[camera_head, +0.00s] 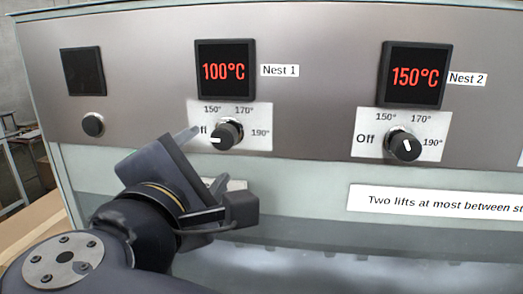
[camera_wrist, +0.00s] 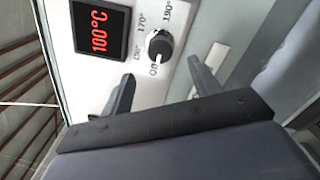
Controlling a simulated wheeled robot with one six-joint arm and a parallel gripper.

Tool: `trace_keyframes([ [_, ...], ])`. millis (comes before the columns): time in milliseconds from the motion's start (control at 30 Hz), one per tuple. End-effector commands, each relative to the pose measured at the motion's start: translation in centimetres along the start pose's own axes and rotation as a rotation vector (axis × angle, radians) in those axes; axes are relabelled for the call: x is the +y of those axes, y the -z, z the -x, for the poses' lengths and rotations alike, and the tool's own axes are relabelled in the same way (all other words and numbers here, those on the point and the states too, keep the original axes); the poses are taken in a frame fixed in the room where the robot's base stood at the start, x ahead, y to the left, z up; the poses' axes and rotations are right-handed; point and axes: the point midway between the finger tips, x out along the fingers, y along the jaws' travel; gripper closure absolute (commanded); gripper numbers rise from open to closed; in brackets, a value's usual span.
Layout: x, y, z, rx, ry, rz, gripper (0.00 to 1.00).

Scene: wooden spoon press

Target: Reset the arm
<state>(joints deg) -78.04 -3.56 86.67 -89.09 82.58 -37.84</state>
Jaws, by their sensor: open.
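My gripper (camera_head: 207,160) is open and empty in front of the panel, just below and left of the Nest 1 knob. In the wrist view its two fingers (camera_wrist: 160,70) stand apart with the black Nest 1 knob (camera_wrist: 159,45) beyond them. The knob also shows in the head view (camera_head: 227,136), with its white mark pointing left toward "Off". That label is partly covered by a finger. I see no contact between the fingers and the knob. The Nest 1 display (camera_head: 225,70) reads 100°C.
The Nest 2 display (camera_head: 413,75) reads 150°C. Its knob (camera_head: 404,147) has its white mark pointing roughly up. A dark square display (camera_head: 82,71) and round button (camera_head: 93,125) are at left. A "Two lifts" label (camera_head: 440,203) is at lower right.

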Motion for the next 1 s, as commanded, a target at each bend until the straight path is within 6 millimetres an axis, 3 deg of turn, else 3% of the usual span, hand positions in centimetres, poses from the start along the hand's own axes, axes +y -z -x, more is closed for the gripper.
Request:
trace_keyframes([
  [600,0.1,-0.2,-8.3,-0.003,0.003,0.001,0.41],
  [1000,0.0,0.0,-10.0,0.000,0.000,-0.007,0.41],
])
